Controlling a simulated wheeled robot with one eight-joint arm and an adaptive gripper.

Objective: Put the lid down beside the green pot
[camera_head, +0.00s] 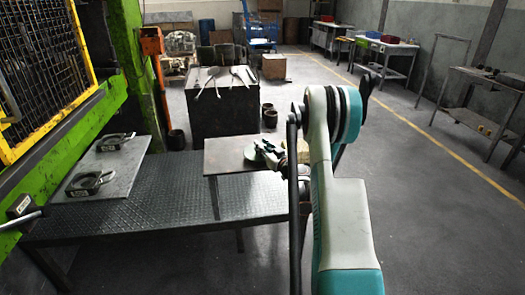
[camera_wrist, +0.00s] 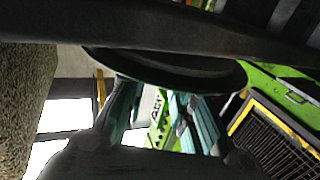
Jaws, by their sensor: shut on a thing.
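My gripper (camera_head: 262,151) is over the small brown table in the head view, at the end of my arm. In the wrist view its teal fingers (camera_wrist: 162,88) are shut on the lid (camera_wrist: 170,70), a dark round disc seen edge-on. I cannot make out the green pot in either view; my arm hides part of the area to the right of the gripper.
The small brown table (camera_head: 222,156) has bare surface left of my gripper. A tan block (camera_head: 300,157) shows behind my arm. A plate with clamps (camera_head: 112,160) lies on the dark steel platform (camera_head: 150,205) by the green press frame (camera_head: 80,130). A dark bench with tools (camera_head: 225,110) stands behind.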

